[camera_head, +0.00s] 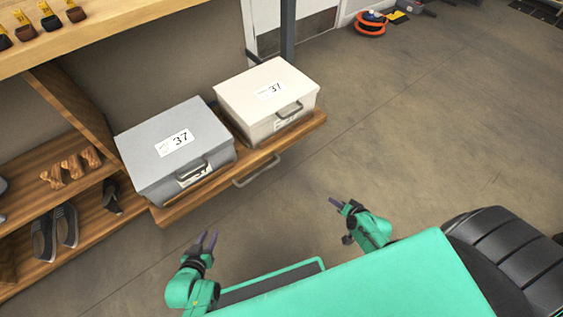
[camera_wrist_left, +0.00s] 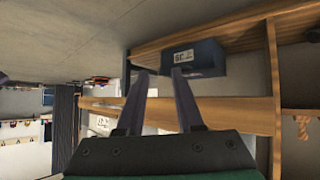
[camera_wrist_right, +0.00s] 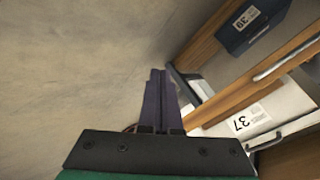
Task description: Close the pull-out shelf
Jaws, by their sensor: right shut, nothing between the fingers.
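The pull-out shelf (camera_head: 165,214) juts out from the wooden shelving, with a metal bar handle (camera_head: 256,170) on its front edge. A grey box (camera_head: 160,140) and a white box (camera_head: 250,85), both labelled 37, sit side by side on it. My left gripper (camera_head: 207,238) is open and empty, in front of the shelf and apart from it. Its spread fingers show in the left wrist view (camera_wrist_left: 166,80). My right gripper (camera_head: 338,202) is shut and empty, right of the handle and apart from it. Its fingers lie together in the right wrist view (camera_wrist_right: 160,85).
Lower shelves on the left hold shoes (camera_head: 67,225) and wooden foot shapes (camera_head: 72,167). A dark blue box (camera_wrist_right: 250,20) shows on another board in the right wrist view. An orange reel (camera_head: 370,24) lies at the back. The floor right of the shelf is clear.

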